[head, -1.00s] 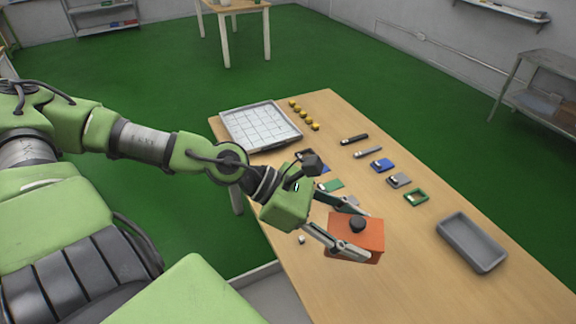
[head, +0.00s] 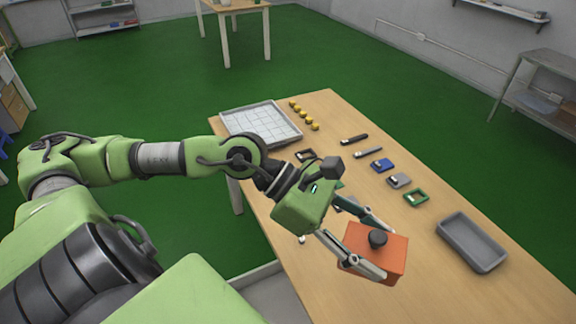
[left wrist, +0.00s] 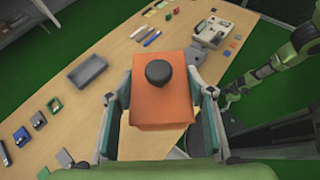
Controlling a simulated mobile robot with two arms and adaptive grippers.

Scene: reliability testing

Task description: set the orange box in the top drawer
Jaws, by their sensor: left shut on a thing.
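The orange box (head: 386,257) has a dark round knob on top. My left gripper (head: 378,252) is shut on it, one finger along each of two opposite sides. The box appears held above the wooden table, roughly level; its underside is hidden. In the left wrist view, the box (left wrist: 163,108) fills the middle, between the fingers. A wooden cabinet with drawer-like fronts (head: 14,107) shows at the far left edge of the head view, partly cut off; I cannot tell whether any drawer is open. My right arm (left wrist: 262,75) shows at the right of the left wrist view; its gripper is too small and dark to read.
The wooden table (head: 480,278) carries an empty grey tray (head: 470,243), a white gridded tray (head: 260,124), several yellow pieces (head: 304,116) and small blue, grey and green parts. A metal shelf rack (head: 540,90) stands at right. Green floor is open beyond the table.

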